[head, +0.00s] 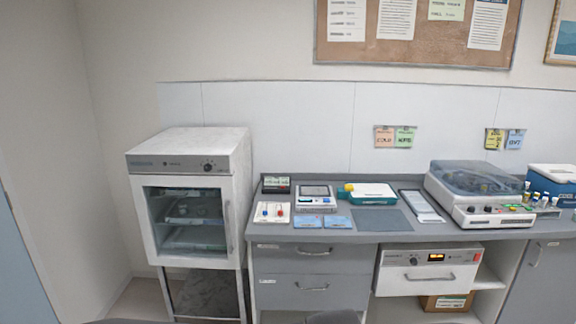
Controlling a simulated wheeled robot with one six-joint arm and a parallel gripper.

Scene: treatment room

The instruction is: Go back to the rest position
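My gripper is not in view. The task names no other object. The grey worktop (300,232) runs from the middle to the right of the head view, with small devices and trays on it. A white cabinet with a glass door (190,220) stands to its left, its door shut.
A centrifuge-like machine with a clear lid (475,190) stands on the worktop at the right. Below are shut grey drawers (313,268), a white drawer unit (428,270) and a cardboard box (447,303). A little floor (140,300) shows at the lower left.

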